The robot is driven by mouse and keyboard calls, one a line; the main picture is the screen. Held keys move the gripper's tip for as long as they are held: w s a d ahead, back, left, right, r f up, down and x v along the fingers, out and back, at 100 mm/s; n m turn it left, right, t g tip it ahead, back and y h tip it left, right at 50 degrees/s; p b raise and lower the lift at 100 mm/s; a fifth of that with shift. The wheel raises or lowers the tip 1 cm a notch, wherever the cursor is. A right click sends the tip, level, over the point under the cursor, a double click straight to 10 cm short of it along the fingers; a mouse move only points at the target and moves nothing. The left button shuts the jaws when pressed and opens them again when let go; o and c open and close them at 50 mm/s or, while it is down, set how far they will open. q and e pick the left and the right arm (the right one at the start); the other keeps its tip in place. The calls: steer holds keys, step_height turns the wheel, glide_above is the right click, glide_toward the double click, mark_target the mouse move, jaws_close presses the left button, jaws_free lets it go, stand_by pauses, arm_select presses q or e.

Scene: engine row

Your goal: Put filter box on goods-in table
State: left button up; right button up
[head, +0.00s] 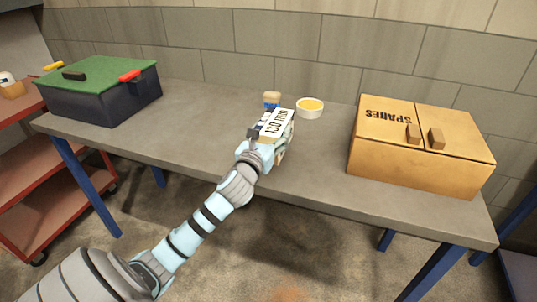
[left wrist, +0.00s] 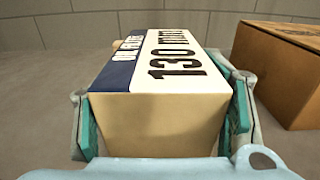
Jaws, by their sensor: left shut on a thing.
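The filter box (head: 276,125), white and dark blue on top with "130" printed on it, is over the grey table (head: 190,140). I cannot tell whether its underside touches the tabletop. My left gripper (head: 267,143) is shut on the box from the near side. In the left wrist view, the filter box (left wrist: 160,110) is between the teal finger pads of my left gripper (left wrist: 163,115), its plain tan end towards me. No sign names the table. My right gripper is not in view.
A dark toolbox with a green lid (head: 100,75) stands at the table's left. A tan SPARES box (head: 420,145) stands at the right. A small white bowl with yellow contents (head: 311,107) and a wooden-topped item (head: 271,99) are just behind the filter box. A red cart (head: 50,165) is at far left.

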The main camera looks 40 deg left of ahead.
arm_select(q)
step_height(320, 180, down, 6)
steer(key=shift+r+b, duration=0.25)
steer(key=shift+b, duration=0.9)
steer(key=shift+r, duration=0.1)
steer(key=o, duration=1.9)
steer(key=shift+s, duration=0.1)
